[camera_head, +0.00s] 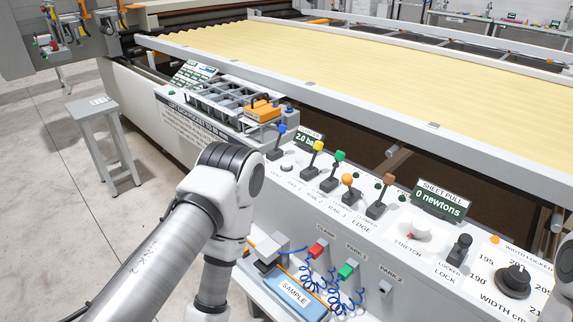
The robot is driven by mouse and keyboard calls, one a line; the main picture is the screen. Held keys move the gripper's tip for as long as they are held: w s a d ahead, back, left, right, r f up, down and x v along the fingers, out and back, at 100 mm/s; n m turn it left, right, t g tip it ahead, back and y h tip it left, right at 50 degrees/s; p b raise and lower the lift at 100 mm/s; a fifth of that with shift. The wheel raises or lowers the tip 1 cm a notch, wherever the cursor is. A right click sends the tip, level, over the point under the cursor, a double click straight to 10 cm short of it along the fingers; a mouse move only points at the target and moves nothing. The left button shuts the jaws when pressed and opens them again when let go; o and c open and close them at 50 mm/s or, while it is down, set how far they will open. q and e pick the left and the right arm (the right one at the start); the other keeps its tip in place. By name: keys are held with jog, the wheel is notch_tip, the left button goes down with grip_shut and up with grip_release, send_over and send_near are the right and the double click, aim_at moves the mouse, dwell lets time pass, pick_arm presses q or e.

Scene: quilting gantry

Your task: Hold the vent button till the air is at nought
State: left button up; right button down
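The small round vent button (287,168) is on the white control panel (400,270), with a label under it that seems to read VENT. It stands just right of my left arm's elbow, and nothing touches it. The air display (309,140) above it reads 2.0 bar. My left arm comes in from the left, bends at the elbow and runs down, its gripper out of the picture. My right gripper is not in view.
Levers with blue (282,128), yellow (318,146), green (339,156), orange (347,180) and brown (389,180) knobs stand close by the button. A shelf below holds a SAMPLE box (293,292) and coiled blue hoses. A grey stool (92,104) stands at left.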

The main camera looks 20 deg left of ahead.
pick_arm(q)
grip_shut()
dwell(1.0)
